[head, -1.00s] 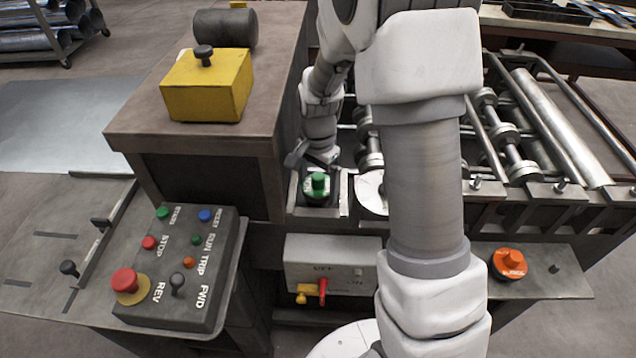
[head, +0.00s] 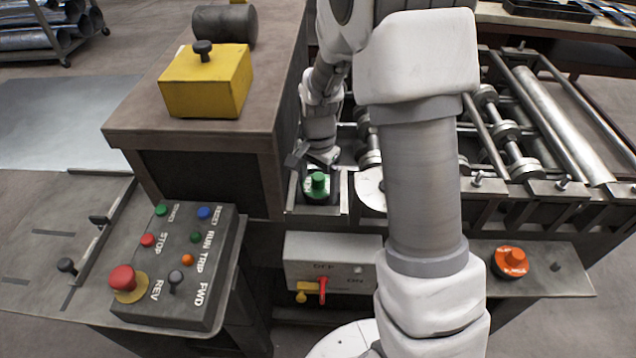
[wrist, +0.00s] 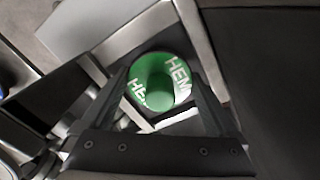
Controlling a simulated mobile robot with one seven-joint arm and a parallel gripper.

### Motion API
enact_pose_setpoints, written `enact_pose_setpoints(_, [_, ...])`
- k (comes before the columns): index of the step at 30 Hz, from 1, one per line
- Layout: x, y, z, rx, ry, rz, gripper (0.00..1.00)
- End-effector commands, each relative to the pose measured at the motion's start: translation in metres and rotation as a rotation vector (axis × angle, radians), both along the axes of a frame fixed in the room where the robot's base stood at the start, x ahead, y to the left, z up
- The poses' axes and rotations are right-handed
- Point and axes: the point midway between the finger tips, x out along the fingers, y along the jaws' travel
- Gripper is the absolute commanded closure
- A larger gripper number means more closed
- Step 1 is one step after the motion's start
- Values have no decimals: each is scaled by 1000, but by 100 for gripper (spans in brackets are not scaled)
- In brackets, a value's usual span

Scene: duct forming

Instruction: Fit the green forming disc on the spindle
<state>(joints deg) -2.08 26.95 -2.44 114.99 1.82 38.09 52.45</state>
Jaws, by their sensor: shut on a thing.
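The green forming disc (head: 317,186) sits low inside a small square metal-framed recess (head: 345,193) at the near edge of the machine in the head view. In the wrist view the disc (wrist: 158,80) shows from above with white "HEM" lettering and a round green knob. My gripper (wrist: 160,95) has its two dark fingers on either side of the disc and is shut on it. In the head view my gripper (head: 318,166) is just above and behind the disc. The spindle under the disc is hidden, so I cannot tell whether the disc is seated on it.
An orange disc (head: 511,262) lies on the right shelf. A yellow block (head: 207,82) with a black knob stands on the brown cabinet. A control panel (head: 180,265) is at front left. Rollers and shafts (head: 515,150) fill the machine to the right.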

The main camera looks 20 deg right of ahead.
Motion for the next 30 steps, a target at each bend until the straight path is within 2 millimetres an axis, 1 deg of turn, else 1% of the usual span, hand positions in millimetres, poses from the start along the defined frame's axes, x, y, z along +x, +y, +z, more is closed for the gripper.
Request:
enact_pose_setpoints(11, [0, 0, -1, 0, -1, 0, 97])
enact_pose_setpoints(12, [0, 0, -1, 0, -1, 0, 0])
enact_pose_setpoints(23, [0, 0, -1, 0, 0, 0, 0])
enact_pose_setpoints(26, [0, 0, 3, 0, 0, 0, 0])
enact_pose_setpoints(30, [0, 0, 14, 0, 0, 0, 0])
